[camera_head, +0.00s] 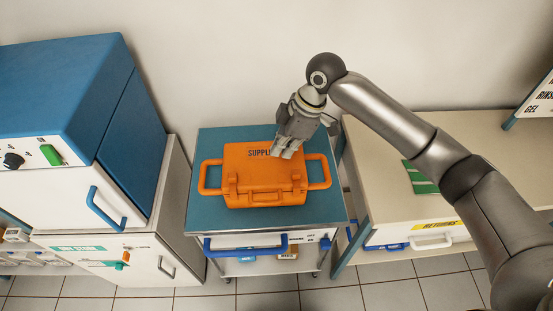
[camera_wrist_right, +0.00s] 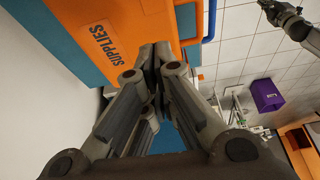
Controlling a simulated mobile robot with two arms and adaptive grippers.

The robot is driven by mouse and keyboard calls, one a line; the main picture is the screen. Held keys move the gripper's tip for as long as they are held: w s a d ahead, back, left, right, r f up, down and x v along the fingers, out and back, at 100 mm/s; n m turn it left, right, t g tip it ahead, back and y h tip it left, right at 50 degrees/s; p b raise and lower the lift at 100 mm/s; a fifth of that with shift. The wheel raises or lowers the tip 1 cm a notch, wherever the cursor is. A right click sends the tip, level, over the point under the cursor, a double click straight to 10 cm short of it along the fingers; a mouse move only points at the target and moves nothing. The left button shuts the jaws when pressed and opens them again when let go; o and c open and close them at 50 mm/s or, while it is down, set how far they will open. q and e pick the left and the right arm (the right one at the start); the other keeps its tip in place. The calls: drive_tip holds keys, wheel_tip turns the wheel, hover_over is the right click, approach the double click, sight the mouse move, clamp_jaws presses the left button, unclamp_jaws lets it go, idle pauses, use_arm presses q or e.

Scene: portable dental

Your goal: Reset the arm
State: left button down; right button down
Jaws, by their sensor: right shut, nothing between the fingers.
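My right gripper (camera_head: 287,153) is shut and empty over the back right part of the orange supplies case (camera_head: 262,187) in the head view. The closed case sits on the blue top of a small cart (camera_head: 210,218). In the right wrist view the shut fingers (camera_wrist_right: 152,55) point toward the case (camera_wrist_right: 95,32), whose "SUPPLIES" label shows at the upper left. I cannot tell whether the fingertips touch the case. My left gripper is not in the head view. An arm end at the upper right of the wrist view is too small to judge.
A blue and white cabinet (camera_head: 75,100) stands left of the cart. A beige counter (camera_head: 385,175) with a green card (camera_head: 420,177) stands at the right. The wall is behind. Tiled floor (camera_head: 340,297) shows in front. A purple bin (camera_wrist_right: 267,95) stands farther off.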

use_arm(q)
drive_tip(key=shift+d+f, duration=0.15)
use_arm(e)
drive_tip(key=shift+w+a+r, duration=0.1)
drive_tip(key=shift+a+r, duration=0.05)
drive_tip(key=shift+r, duration=0.2)
